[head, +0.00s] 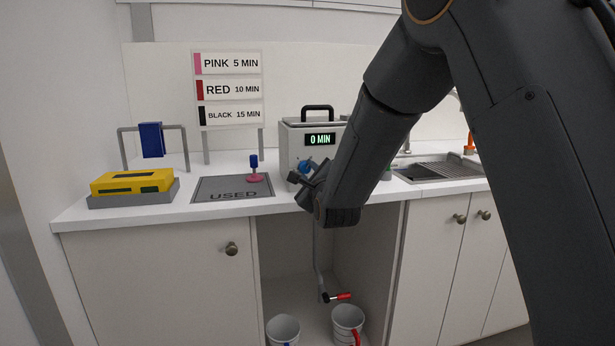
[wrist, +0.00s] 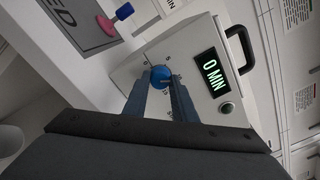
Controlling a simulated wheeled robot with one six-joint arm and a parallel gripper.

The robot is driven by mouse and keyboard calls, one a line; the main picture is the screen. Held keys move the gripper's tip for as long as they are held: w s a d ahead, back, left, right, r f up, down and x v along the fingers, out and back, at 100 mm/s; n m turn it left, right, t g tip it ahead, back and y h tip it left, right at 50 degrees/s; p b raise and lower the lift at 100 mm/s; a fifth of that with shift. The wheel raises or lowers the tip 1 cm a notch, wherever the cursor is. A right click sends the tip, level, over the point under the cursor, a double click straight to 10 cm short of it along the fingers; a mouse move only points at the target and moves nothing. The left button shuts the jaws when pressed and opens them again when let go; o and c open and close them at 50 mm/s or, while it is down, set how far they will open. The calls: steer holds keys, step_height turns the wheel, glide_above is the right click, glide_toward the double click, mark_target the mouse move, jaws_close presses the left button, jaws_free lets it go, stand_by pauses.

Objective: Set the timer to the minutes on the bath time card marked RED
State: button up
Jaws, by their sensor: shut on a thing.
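The timer is a light grey box (head: 292,146) with a black handle on the counter. Its display (head: 320,139) reads 0 MIN, and the display also shows in the wrist view (wrist: 211,74). A blue knob (wrist: 161,75) sits on its front beside the display. My gripper (wrist: 161,84) is shut on the blue knob, one finger on each side. In the head view my gripper (head: 306,176) is partly hidden by my arm. The card board (head: 228,75) on the back wall shows PINK 5 MIN, RED 10 MIN (head: 230,89) and BLACK 15 MIN.
A grey mat marked USED (head: 215,189) holds a pink-based stamp with a blue handle (head: 254,170). A yellow block (head: 132,182) sits in a tray at left. A sink (head: 440,170) is at right. Two buckets (head: 283,329) stand below the counter.

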steer(key=shift+f+m, duration=0.1)
steer(key=shift+m, duration=0.5)
steer(key=o, duration=1)
steer(key=shift+o, duration=0.2)
steer(key=v, duration=0.8)
steer(key=shift+b, duration=0.4)
